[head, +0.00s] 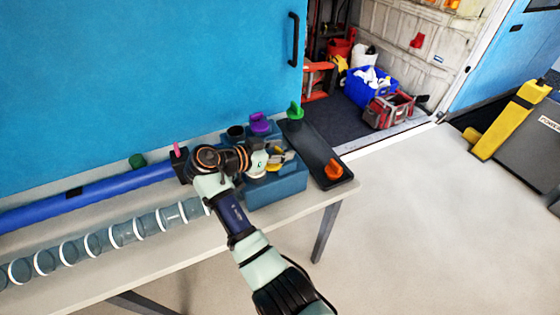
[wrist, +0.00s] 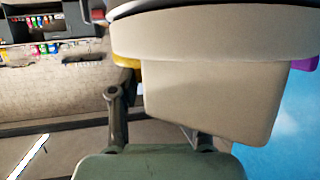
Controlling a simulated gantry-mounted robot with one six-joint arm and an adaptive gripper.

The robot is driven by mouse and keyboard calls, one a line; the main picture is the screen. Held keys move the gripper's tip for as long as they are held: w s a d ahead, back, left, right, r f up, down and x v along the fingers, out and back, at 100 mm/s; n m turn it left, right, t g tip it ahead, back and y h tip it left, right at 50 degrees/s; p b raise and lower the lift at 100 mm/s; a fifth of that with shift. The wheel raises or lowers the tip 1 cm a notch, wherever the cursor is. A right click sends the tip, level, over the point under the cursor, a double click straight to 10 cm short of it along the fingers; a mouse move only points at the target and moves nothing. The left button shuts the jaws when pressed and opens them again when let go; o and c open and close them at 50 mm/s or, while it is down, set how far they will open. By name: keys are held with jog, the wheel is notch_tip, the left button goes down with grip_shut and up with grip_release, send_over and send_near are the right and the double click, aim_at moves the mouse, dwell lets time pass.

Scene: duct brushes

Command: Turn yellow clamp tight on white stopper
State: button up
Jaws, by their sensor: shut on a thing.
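The white stopper (wrist: 215,95) fills the upper right of the wrist view, with a wide rim and a thick tab. In the head view, only a small pale patch of it shows beside my gripper. A small part of the yellow clamp (wrist: 126,61) shows under the stopper's rim. Yellow also shows around my fingers in the head view (head: 275,153). My gripper (head: 275,159) is over the blue block (head: 282,186) and appears shut on the yellow clamp. The stopper's tab hides part of one finger in the wrist view, and the contact itself is hidden.
Purple (head: 260,124) and green (head: 295,110) stoppers stand behind my gripper. An orange one (head: 333,170) lies on the dark tray (head: 313,150) to the right. A clear ringed duct (head: 125,232) and a blue tube (head: 105,190) lie to the left. The table's front edge is close.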

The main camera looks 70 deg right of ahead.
jog(key=shift+f+m+g+y+b, duration=0.25)
jog(key=shift+m+g+y+b, duration=0.8)
jog(key=shift+b, duration=0.9)
jog(key=shift+r+m+g, duration=0.1)
jog(key=shift+m+g, duration=0.15)
jog(key=shift+m, duration=0.1)
jog(key=o, duration=1.2)
jog(key=shift+c, duration=0.2)
jog(key=shift+r, duration=0.1)
jog(key=v, duration=0.7)
jog(key=shift+w+a, duration=0.2)
jog(key=shift+r, duration=0.1)
